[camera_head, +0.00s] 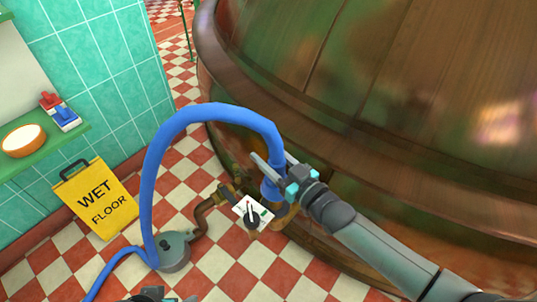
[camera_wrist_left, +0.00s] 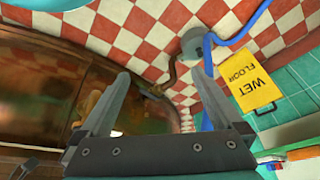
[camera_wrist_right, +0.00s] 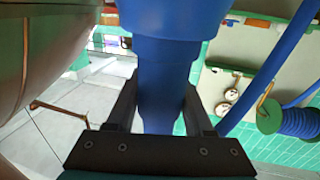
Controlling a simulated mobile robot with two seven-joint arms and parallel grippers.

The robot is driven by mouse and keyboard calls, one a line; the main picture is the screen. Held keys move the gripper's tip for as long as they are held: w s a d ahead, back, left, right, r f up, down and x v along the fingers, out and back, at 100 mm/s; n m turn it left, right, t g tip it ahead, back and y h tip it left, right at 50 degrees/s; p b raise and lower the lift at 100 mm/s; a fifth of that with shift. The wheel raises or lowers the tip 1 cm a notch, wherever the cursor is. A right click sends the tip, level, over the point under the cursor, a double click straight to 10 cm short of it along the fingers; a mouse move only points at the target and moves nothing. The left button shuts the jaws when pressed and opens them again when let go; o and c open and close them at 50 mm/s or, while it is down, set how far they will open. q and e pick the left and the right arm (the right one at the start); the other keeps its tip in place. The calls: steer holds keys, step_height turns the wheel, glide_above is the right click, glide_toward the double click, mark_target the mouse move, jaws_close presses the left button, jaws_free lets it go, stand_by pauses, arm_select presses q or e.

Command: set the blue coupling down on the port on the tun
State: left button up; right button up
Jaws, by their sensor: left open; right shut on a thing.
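The blue coupling (camera_head: 270,189) is on the end of a thick blue hose. My right gripper (camera_head: 271,172) is shut on it, and it fills the middle of the right wrist view (camera_wrist_right: 165,85). The tun (camera_head: 330,75) is the big copper-brown vessel at the right. A brass fitting (camera_head: 285,216) low at the tun's side, which looks like the port, shows just below the coupling. Whether the two touch I cannot tell. My left gripper (camera_wrist_left: 160,105) is open and empty; only a bit of it shows at the head view's bottom edge.
A yellow wet-floor sign (camera_head: 97,198) stands left, below a green shelf (camera_head: 45,147).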

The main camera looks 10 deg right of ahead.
steer(key=shift+f+b, duration=0.55)
steer(key=shift+f, duration=0.05)
step_height(320, 180, down, 4)
steer(key=b, duration=0.3)
steer(key=shift+r+b, duration=0.15)
steer(key=shift+b, duration=0.15)
arm_select(q)
steer(key=w+d+r+t+h, duration=0.3)
steer(key=w+d+r+t, duration=0.1)
steer(key=w+d+t, duration=0.1)
steer(key=shift+w+d+r+m+t+b, duration=0.15)
steer(key=shift+d+r+m+t+b, duration=0.25)
steer(key=shift+d+t, duration=0.5)
arm_select(e)
steer(key=shift+f, duration=0.6)
arm_select(q)
steer(key=shift+d, duration=0.1)
arm_select(e)
steer(key=shift+f, duration=0.15)
arm_select(q)
steer(key=shift+f, duration=0.2)
arm_select(e)
steer(key=shift+f, duration=0.45)
steer(key=o, duration=1.4)
steer(key=shift+c, duration=0.2)
steer(key=shift+f, duration=0.1)
steer(key=shift+f, duration=0.1)
